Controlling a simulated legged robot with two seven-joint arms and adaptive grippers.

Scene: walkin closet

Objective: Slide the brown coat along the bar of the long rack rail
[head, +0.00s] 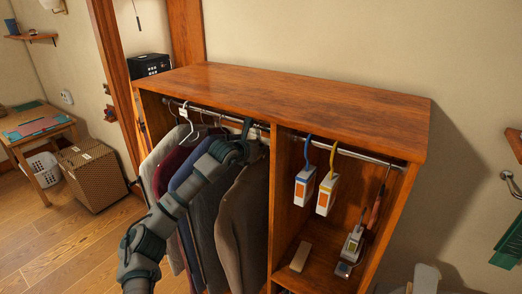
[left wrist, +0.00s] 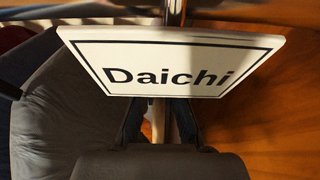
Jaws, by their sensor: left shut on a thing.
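The brown coat (head: 243,225) hangs at the right end of a row of coats in the left bay of the wooden rack. The long rack rail (head: 205,109) runs under the rack's top, and part of it is hidden by my left gripper. My left gripper (head: 244,140) is up at the rail, above the brown coat. In the left wrist view its fingers (left wrist: 161,122) are shut on a narrow upright part, which looks like the coat's hanger. A white sign reading "Daichi" (left wrist: 170,62) stands right in front of the fingers.
Several darker coats (head: 205,205) hang close on the left, behind my arm. A wooden divider (head: 283,195) stands just right of the brown coat. The right bay has a short rail (head: 345,152) with a blue-hooked tag (head: 305,186) and a yellow-hooked tag (head: 327,194).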

